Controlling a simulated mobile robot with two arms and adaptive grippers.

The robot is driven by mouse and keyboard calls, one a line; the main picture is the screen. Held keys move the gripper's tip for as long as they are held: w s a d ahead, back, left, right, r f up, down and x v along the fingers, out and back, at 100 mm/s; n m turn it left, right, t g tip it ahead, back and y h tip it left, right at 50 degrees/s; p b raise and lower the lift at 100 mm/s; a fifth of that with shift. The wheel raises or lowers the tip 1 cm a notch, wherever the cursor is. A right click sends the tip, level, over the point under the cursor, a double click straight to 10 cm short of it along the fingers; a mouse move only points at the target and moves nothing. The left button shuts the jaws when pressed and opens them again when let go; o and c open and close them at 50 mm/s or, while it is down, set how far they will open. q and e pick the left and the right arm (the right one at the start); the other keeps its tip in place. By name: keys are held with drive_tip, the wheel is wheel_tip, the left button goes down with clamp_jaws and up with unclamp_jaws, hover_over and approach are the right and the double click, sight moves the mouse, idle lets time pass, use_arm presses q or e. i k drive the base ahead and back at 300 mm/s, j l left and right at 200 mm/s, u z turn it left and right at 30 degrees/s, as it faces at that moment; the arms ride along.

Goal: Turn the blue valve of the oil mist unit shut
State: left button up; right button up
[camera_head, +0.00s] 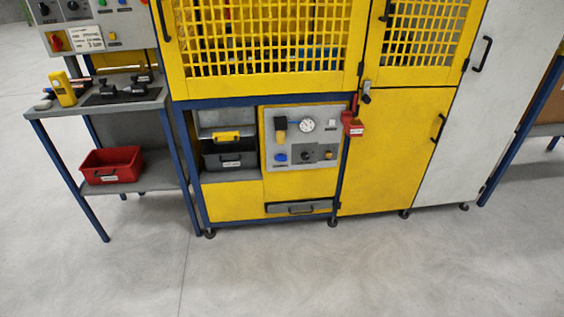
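A small blue valve handle (281,157) sits at the lower left of a grey panel (297,112) in the lower part of the yellow machine. This panel looks like the oil mist unit. A yellow part with a dark top, a round white gauge (306,125) and a dark knob (305,157) are on the same panel. The valve's exact position, open or shut, is too small to tell. Neither of my grippers is in view, and nothing covers the valve.
A side table (60,112) with tools and a red bin (112,165) stands at the left. A red lock or tag (353,128) hangs right of the panel. Yellow mesh doors (265,40) are above, and a grey drawer (298,208) below. The floor in front is clear.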

sight(280, 157)
drive_tip(key=i+j, duration=0.8)
drive_tip(key=j, duration=0.15)
